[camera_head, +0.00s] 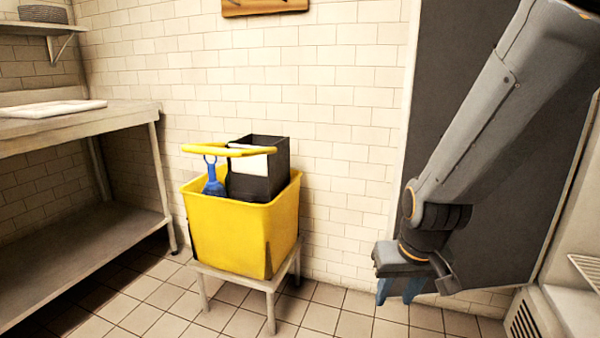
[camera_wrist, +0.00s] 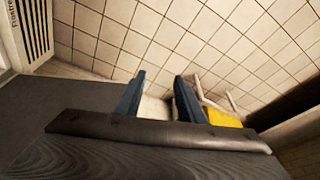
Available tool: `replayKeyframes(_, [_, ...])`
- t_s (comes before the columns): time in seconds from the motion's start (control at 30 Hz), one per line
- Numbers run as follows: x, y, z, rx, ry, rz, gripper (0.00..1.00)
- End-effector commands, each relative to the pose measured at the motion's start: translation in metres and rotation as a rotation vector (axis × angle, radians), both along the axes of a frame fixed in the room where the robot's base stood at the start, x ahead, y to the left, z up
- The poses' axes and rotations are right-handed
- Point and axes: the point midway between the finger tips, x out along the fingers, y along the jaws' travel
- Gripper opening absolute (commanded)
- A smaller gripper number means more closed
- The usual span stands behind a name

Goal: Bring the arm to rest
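My gripper (camera_head: 400,290) hangs at the end of my grey arm on the right of the head view, pointing down, in front of a dark grey panel. Its two blue fingers are spread apart with nothing between them. In the wrist view my gripper (camera_wrist: 158,98) also shows its fingers apart, with floor and pale wall beyond. The gripper is well to the right of the yellow tub (camera_head: 228,235) and touches nothing that I can see. The tub's yellow side (camera_wrist: 225,118) shows beyond the right finger in the wrist view.
The tub stands on a small stool (camera_head: 236,282) and holds a black box (camera_head: 262,170) and a blue tool (camera_head: 213,184). A steel table (camera_head: 125,112) with a white board (camera_head: 50,109) is at left. A vented unit (camera_head: 524,322) stands at right. Tiled floor (camera_head: 345,322) lies open between.

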Motion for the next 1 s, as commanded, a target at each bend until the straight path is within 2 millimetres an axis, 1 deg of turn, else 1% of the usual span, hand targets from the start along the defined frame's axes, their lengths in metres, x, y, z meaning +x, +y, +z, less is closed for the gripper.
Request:
replayKeyframes(0.03, [-0.015,-0.002,-0.004,-0.002,0.029,-0.007,0.36])
replayKeyframes(0.1, [-0.035,-0.005,-0.009,-0.008,0.07,-0.013,0.36])
replayKeyframes(0.27, [-0.041,0.027,-0.008,-0.006,0.091,0.063,0.36])
replayKeyframes(0.47, [-0.056,0.068,-0.007,-0.006,0.125,0.165,0.36])
replayKeyframes(0.57, [-0.068,0.093,-0.006,-0.009,0.147,0.232,0.36])
replayKeyframes(0.7, [-0.091,0.129,-0.005,-0.016,0.185,0.338,0.36])
replayKeyframes(0.8, [-0.107,0.148,-0.004,-0.021,0.206,0.396,0.36])
replayKeyframes(1.0, [-0.13,0.172,-0.002,-0.032,0.235,0.482,0.36])
